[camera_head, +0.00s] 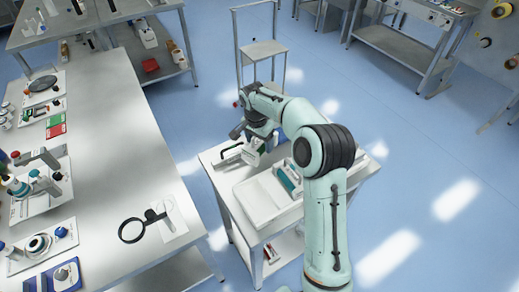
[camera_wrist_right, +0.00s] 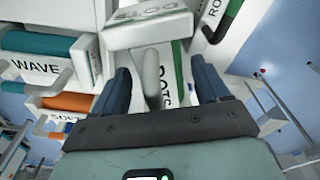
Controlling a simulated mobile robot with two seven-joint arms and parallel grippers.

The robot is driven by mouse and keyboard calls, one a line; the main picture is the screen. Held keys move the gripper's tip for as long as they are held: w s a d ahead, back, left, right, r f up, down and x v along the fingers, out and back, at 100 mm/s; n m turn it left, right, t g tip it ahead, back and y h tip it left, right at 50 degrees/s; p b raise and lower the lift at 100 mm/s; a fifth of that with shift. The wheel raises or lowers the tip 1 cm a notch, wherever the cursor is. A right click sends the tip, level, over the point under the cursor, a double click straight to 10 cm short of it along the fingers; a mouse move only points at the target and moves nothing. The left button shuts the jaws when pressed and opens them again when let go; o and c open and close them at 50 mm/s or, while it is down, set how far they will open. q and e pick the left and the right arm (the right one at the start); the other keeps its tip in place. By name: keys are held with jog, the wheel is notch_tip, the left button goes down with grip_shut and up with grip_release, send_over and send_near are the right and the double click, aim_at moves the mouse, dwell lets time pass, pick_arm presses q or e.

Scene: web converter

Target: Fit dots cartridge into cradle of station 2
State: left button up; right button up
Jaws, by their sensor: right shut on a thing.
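My right gripper (camera_wrist_right: 160,78) is shut on the pale upright handle of the dots cartridge (camera_wrist_right: 148,35), a white body with DOTS lettering on its face. Its two dark blue fingers stand on either side of the handle. In the head view the right gripper (camera_head: 256,140) is over the far left part of a small metal cart, with the held cartridge largely hidden by the arm. I cannot make out which place is the cradle of station 2. My left gripper is not in view.
A teal WAVE cartridge (camera_wrist_right: 45,48) and an orange cartridge (camera_wrist_right: 72,102) lie left in the wrist view. The cart (camera_head: 243,225) carries white trays. A long metal table (camera_head: 110,110) on the left holds several fixtures and a black ring tool (camera_head: 132,230). Blue floor lies between.

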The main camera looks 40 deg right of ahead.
jog(key=shift+f, duration=2.15)
jog(key=shift+f, duration=0.2)
jog(key=o, duration=1.1)
jog(key=shift+r, duration=0.15)
